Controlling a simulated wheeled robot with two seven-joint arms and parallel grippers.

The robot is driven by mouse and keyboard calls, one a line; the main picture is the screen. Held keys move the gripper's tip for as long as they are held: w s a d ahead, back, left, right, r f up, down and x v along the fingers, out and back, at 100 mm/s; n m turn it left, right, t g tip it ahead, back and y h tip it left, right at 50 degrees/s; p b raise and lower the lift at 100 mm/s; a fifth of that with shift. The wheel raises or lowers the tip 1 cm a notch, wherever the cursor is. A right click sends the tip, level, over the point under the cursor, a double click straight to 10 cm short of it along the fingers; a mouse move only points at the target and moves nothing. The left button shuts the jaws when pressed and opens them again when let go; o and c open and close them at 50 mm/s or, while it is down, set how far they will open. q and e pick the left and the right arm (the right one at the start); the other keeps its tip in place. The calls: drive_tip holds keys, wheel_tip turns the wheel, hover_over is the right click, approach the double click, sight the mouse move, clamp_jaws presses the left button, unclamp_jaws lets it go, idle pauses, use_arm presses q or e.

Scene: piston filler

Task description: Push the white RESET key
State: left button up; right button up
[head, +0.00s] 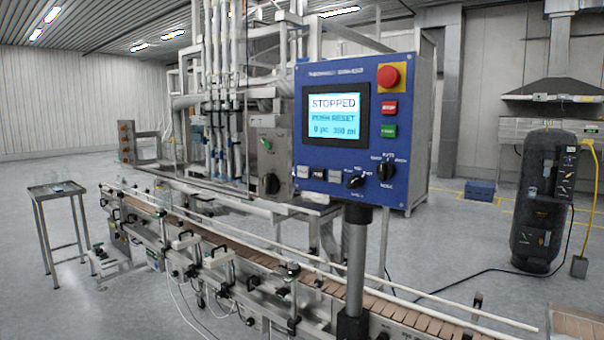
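The blue control panel (340,80) stands on a dark post at the centre right. Its lit screen (335,115) reads "STOPPED", "PUSH RESET" and "0 pc 350 ml". Below the screen is a row of small keys: a pale key (302,171) at the left, a dark key (318,173) in the middle and a white key (335,176) at the right. Their labels are too small to read, so I cannot tell which is RESET. Neither of my grippers is in view.
The panel also carries a red mushroom button (388,76), a red key (390,107), a green key (388,131) and two black rotary knobs (386,171) (354,180). A conveyor (230,243) with rails runs below and in front. A small side table (57,188) stands left.

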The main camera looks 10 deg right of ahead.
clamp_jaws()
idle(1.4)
